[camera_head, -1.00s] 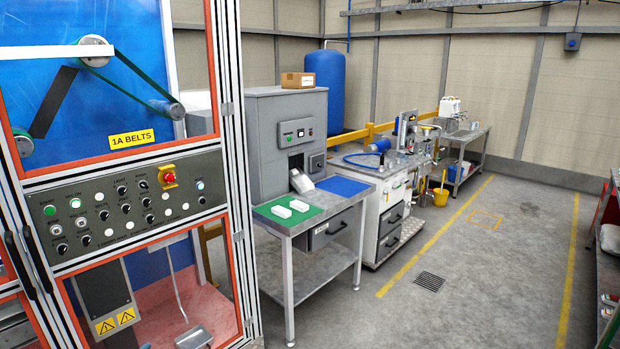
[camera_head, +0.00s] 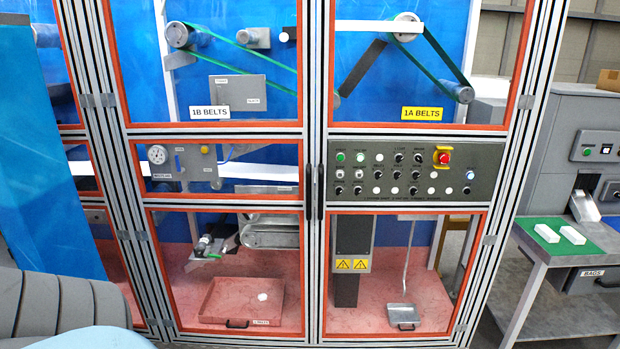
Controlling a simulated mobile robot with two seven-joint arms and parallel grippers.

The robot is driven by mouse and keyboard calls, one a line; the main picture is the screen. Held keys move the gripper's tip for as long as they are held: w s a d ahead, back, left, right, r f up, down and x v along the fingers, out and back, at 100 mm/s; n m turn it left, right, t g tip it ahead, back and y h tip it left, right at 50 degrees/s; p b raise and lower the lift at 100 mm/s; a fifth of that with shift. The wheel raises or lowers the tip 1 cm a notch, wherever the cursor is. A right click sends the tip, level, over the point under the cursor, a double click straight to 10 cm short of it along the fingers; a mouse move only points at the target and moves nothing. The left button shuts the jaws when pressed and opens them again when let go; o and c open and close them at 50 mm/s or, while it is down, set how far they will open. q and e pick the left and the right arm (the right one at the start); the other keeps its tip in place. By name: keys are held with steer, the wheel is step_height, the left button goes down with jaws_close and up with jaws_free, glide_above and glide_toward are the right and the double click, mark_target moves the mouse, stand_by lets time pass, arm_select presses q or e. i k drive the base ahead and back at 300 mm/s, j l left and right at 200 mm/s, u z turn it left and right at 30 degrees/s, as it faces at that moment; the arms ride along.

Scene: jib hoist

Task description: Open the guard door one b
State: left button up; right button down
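The guard door one b (camera_head: 215,134) is the left door of the machine's front pair, with a 1B BELTS label (camera_head: 209,112) on its upper window. It has an aluminium frame, orange edging and clear panes, and it looks shut. Its dark upright handle (camera_head: 309,192) sits at the right edge, beside the handle (camera_head: 320,192) of the neighbouring 1A door (camera_head: 414,134). The 1A door also looks shut and carries a control panel. Neither of my grippers is in view.
A red emergency stop (camera_head: 443,156) sits on the control panel. A table with a green mat (camera_head: 590,240) and white blocks stands at the right. Grey and pale blue shapes fill the lower left corner.

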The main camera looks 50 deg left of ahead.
mark_target(301, 132)
steer(key=k+l+u, duration=0.2)
steer(key=l+u, duration=0.2)
steer(key=l, duration=0.2)
steer(key=k+l+u, duration=0.1)
steer(key=u, duration=0.2)
steer(key=k+l+u, duration=0.1)
steer(key=u, duration=0.2)
steer(key=i+j+u, duration=0.15)
steer(key=u, duration=0.25)
steer(key=i+j+u, duration=0.1)
steer(key=i+u, duration=0.35)
steer(key=u, duration=0.3)
steer(key=i, duration=0.25)
steer(key=j+z, duration=0.05)
